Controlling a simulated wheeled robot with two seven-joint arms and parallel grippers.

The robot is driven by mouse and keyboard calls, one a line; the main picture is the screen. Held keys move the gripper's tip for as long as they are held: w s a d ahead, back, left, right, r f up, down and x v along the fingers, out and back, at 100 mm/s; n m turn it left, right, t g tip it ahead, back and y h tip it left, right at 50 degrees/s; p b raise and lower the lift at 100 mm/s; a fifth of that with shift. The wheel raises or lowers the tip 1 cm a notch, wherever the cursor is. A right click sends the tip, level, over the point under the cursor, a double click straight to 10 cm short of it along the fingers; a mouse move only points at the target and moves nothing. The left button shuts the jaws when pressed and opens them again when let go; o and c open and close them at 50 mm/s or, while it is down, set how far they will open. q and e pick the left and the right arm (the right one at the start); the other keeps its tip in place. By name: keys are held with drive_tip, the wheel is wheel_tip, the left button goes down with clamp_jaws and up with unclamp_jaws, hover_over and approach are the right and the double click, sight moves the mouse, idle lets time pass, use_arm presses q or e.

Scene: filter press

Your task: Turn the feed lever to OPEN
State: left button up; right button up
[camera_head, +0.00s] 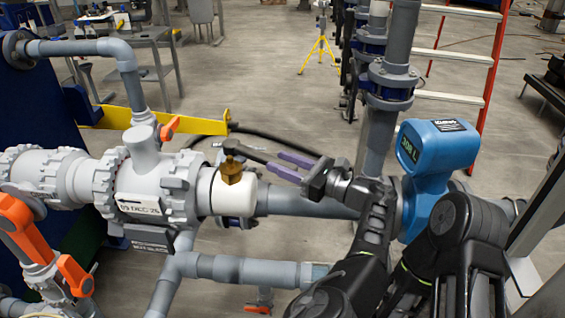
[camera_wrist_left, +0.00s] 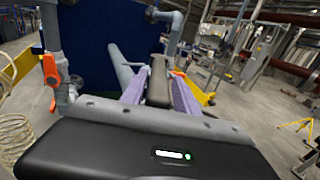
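The feed lever is a dark handle (camera_head: 256,155) on a brass valve stem (camera_head: 231,171), above a white valve body (camera_head: 236,194). It points right in the head view. My left gripper (camera_head: 276,160) has its two purple fingers on either side of the lever's end. In the left wrist view the dark handle (camera_wrist_left: 158,88) lies between the purple fingers (camera_wrist_left: 158,95) with little or no gap. I cannot tell whether the fingers press on it. My right gripper is not in view.
A grey filter housing (camera_head: 145,180) with a label stands left of the valve. Orange levers (camera_head: 75,275) are at lower left. A blue meter (camera_head: 436,150) stands right, by my arm. A yellow bar (camera_head: 190,123) and black hose pass behind. Open floor (camera_head: 250,80) lies beyond.

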use_arm(q)
drive_tip(key=shift+o, duration=1.1)
drive_tip(key=shift+r, duration=0.1)
drive_tip(key=shift+r+b, duration=0.3)
drive_tip(key=shift+r, duration=0.25)
wheel_tip(320, 180, up, 9)
drive_tip(key=shift+f, duration=0.1)
